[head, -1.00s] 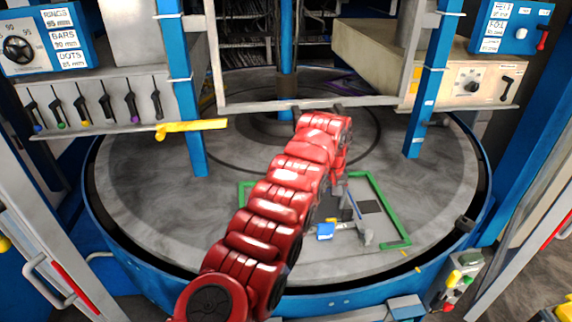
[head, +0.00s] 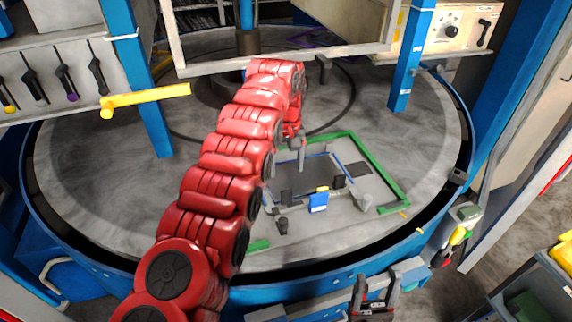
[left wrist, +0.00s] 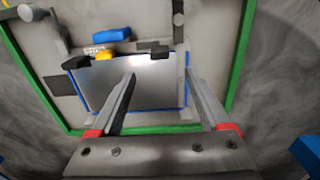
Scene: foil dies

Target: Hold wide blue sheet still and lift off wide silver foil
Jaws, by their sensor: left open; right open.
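The wide silver foil (left wrist: 140,85) lies flat on the wide blue sheet (left wrist: 187,88), which shows as a thin blue border around it. In the head view the foil (head: 308,174) looks grey and the sheet (head: 345,160) shows as a blue edge. My left gripper (head: 298,158) hangs fingers down at the foil's far side. In the left wrist view its fingers (left wrist: 160,75) are spread over the foil with nothing between them; contact cannot be told. My right gripper (head: 373,285) is open and empty at the bottom of the head view, apart from the sheet.
A green frame (head: 378,175) surrounds the work area on the round grey table. A blue block (head: 318,203), a yellow piece (left wrist: 104,55) and dark blocks (left wrist: 155,47) stand by the foil's near edge. A yellow lever (head: 150,97) and blue posts (head: 408,70) stand around.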

